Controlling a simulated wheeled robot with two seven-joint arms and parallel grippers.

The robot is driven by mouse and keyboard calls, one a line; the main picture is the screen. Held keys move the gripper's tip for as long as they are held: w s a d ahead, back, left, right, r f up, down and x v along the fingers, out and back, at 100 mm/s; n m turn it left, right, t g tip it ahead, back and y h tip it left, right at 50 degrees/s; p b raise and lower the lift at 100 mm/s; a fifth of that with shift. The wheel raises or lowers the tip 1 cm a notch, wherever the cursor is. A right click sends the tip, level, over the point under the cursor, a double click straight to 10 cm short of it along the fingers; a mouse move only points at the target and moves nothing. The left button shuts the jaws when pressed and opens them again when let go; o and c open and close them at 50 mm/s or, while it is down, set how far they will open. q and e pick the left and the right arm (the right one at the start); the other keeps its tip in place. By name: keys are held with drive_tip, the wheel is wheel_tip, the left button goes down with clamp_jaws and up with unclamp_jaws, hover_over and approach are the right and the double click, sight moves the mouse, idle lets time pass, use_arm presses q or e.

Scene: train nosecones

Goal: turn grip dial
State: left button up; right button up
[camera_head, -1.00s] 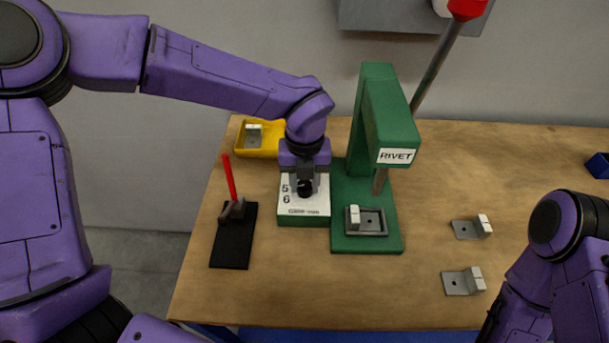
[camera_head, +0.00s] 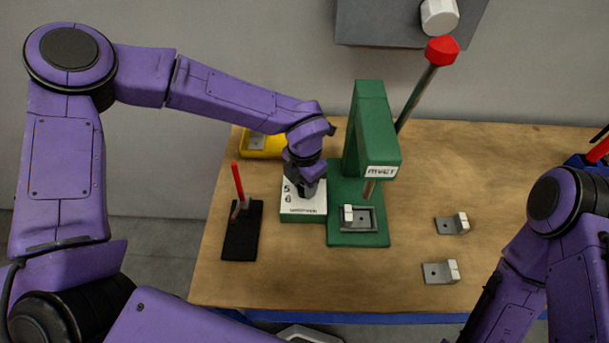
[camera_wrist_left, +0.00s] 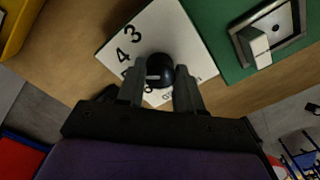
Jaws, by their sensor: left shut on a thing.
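The grip dial is a round black knob (camera_wrist_left: 159,71) with a pale mark, on a white numbered plate (camera_head: 303,208) on top of a green block. In the left wrist view the plate (camera_wrist_left: 190,40) shows the digits 3 and 4. My left gripper (camera_head: 303,189) comes down over the dial and hides it in the head view. In the left wrist view its two fingers (camera_wrist_left: 159,82) are shut on the knob, one on each side. My right arm shows at the lower right, and its gripper is outside the picture.
A green rivet press (camera_head: 370,140) with a red-tipped lever (camera_head: 441,50) stands right of the dial. A black stand with a red handle (camera_head: 238,180) is to the left. A yellow tray (camera_head: 262,146) lies behind. Two metal brackets (camera_head: 452,224) (camera_head: 441,272) lie on the right of the wooden table.

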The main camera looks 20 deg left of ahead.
use_arm(q)
drive_tip(key=shift+r+m+p, duration=0.1)
drive_tip(key=shift+m+p, duration=0.65)
drive_tip(key=shift+m, duration=0.25)
drive_tip(key=o, duration=1)
drive_tip(key=shift+o, duration=0.2)
drive_tip(key=shift+r, duration=0.4)
wheel_tip(320, 180, up, 10)
drive_tip(key=b, duration=0.2)
drive_tip(key=shift+f, duration=0.2)
